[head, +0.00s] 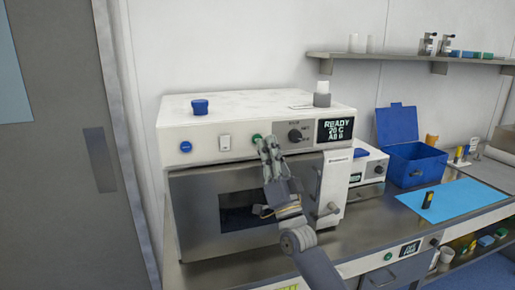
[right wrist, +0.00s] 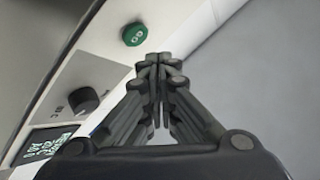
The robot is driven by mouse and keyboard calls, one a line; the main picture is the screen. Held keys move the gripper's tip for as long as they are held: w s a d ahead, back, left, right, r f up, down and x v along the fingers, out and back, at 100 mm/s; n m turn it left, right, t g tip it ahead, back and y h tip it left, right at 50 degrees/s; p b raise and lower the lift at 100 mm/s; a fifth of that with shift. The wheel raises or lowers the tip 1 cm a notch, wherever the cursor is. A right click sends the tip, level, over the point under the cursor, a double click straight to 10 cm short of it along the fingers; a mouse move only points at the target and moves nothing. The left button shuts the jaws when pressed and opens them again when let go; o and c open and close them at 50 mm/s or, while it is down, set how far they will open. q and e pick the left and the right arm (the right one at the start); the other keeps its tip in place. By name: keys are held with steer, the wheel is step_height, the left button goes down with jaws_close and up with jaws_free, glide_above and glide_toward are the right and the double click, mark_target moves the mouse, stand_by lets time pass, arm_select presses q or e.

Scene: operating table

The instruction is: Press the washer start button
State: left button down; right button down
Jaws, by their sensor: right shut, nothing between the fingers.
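The washer (head: 180,195) is a white and steel box on the counter with a windowed front door. Its control panel holds a blue button (head: 185,146), a white switch (head: 225,142), a green button (head: 256,138), a black knob (head: 295,135) and a display reading READY. The green button, marked GO, also shows in the right wrist view (right wrist: 134,34). My right gripper (head: 268,145) is shut and empty in front of the panel, its tips just beside the green button in the picture. In the right wrist view the closed fingertips (right wrist: 158,58) appear below and right of that button; contact cannot be told. My left gripper is out of view.
A smaller white device (head: 368,170), an open blue box (head: 410,155) and a blue mat (head: 450,200) are to the right. A shelf (head: 400,57) hangs above.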

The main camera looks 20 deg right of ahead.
mark_target(257, 139)
steer(key=shift+w+b, duration=0.3)
steer(key=shift+w, duration=0.45)
stand_by(0.9)
steer(key=shift+w+b, duration=0.4)
